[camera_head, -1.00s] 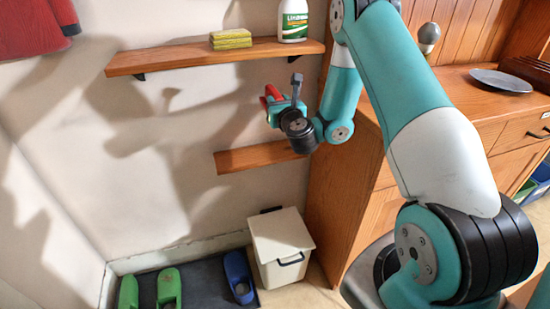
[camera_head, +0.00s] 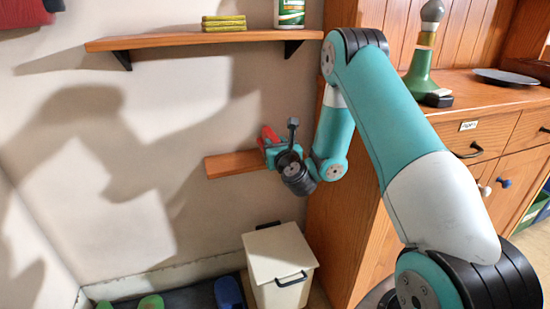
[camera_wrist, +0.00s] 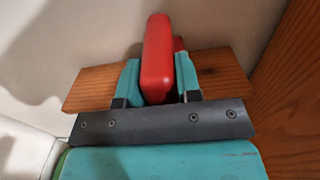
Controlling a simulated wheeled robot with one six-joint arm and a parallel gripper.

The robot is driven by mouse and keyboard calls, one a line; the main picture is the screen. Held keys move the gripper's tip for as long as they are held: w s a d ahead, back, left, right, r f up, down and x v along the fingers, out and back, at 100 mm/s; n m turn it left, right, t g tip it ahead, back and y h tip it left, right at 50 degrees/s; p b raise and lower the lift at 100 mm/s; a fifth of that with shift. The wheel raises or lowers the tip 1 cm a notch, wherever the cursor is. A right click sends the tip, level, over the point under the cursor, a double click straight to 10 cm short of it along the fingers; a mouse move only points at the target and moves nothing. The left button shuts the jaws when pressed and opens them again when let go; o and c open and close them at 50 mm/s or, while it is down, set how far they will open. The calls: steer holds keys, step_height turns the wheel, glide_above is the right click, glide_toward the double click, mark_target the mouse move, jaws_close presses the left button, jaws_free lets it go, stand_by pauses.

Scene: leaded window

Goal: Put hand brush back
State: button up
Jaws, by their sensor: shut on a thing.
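The hand brush (camera_wrist: 157,62) shows as a red handle between the two teal fingers in the wrist view. Its bristles are hidden from me. It also shows in the head view as a small red piece (camera_head: 268,136) at the end of my arm. My gripper (camera_head: 271,148) is shut on it, and the fingers also show in the wrist view (camera_wrist: 158,82). The gripper is in front of the lower wooden shelf (camera_head: 235,163). In the wrist view the shelf (camera_wrist: 222,74) lies behind the brush. I cannot tell whether brush and shelf touch.
An upper shelf (camera_head: 180,41) holds a yellow-green sponge stack (camera_head: 223,23) and a white-green bottle (camera_head: 289,13). A wooden cabinet (camera_head: 345,190) stands close on the right. Below are a cream bin (camera_head: 278,255) and a dark shoe tray (camera_head: 188,299). The left part of the lower shelf looks bare.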

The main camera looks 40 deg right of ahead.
steer(key=shift+f, duration=0.75)
steer(key=shift+r, duration=0.15)
steer(key=o, duration=1.1)
steer(key=shift+f, duration=0.2)
steer(key=shift+c, duration=0.2)
